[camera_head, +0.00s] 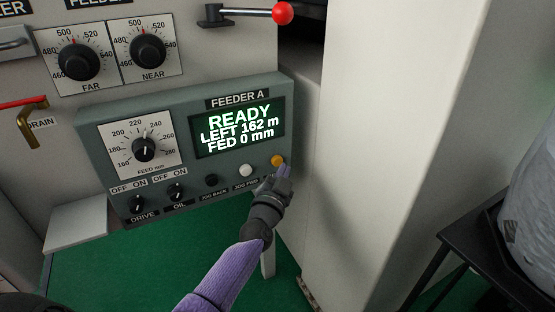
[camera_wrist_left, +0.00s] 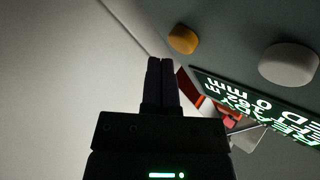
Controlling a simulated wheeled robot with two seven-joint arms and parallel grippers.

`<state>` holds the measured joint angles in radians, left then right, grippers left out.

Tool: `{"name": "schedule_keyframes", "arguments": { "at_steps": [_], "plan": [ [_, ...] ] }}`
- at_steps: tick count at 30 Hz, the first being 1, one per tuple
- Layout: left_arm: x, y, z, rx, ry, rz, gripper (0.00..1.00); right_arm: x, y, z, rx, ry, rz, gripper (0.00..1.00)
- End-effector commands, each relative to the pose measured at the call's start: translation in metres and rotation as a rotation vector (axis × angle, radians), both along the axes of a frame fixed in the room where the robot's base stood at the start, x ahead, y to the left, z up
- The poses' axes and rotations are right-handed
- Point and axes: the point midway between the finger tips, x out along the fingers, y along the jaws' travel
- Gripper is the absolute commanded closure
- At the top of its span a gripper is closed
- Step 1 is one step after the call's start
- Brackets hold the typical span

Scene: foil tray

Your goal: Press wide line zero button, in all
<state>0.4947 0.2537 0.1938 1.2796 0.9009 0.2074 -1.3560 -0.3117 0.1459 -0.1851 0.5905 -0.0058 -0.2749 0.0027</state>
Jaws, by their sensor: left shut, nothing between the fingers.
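The Feeder A panel (camera_head: 100,160) has a lit display (camera_head: 236,128) reading "READY, LEFT 162 m, FED 0 mm". Below it are an orange button (camera_head: 278,160), a white button (camera_head: 246,171) and a black button (camera_head: 211,180). No label reading "wide line zero" is legible; the area under the orange button is hidden by my left gripper (camera_head: 285,171). That gripper is shut and empty, with its tips just below and right of the orange button. In the left wrist view its tips (camera_wrist_left: 160,61) show beside the orange button (camera_wrist_left: 183,39); contact cannot be told.
The panel also has a feed dial (camera_head: 144,150) and drive (camera_head: 136,204) and oil (camera_head: 177,192) switches. A pale cabinet wall (camera_head: 390,120) stands close on the right. A red-knobbed lever (camera_head: 283,13) is above. A black stand (camera_head: 460,240) is at far right.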

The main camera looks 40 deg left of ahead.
Motion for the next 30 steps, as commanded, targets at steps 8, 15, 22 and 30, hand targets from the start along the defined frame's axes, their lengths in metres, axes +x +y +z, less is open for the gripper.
{"name": "schedule_keyframes", "arguments": {
  "at_steps": [8, 15, 22, 30],
  "plan": [
    [-0.001, -0.003, 0.0, -0.001, 0.0, -0.001, 1.0, 0.001, 0.0, 0.002, 0.001, -0.003, 0.0, 0.41],
    [-0.01, -0.026, 0.004, -0.002, -0.002, -0.001, 1.0, 0.008, 0.0, 0.017, 0.0, -0.02, 0.0, 0.41],
    [-0.018, -0.044, 0.001, -0.001, 0.0, -0.001, 1.0, 0.011, 0.0, 0.026, 0.001, -0.031, -0.001, 0.41],
    [-0.019, -0.046, -0.001, -0.001, 0.001, 0.0, 1.0, 0.011, 0.0, 0.026, 0.0, -0.03, -0.001, 0.41]
  ]
}}
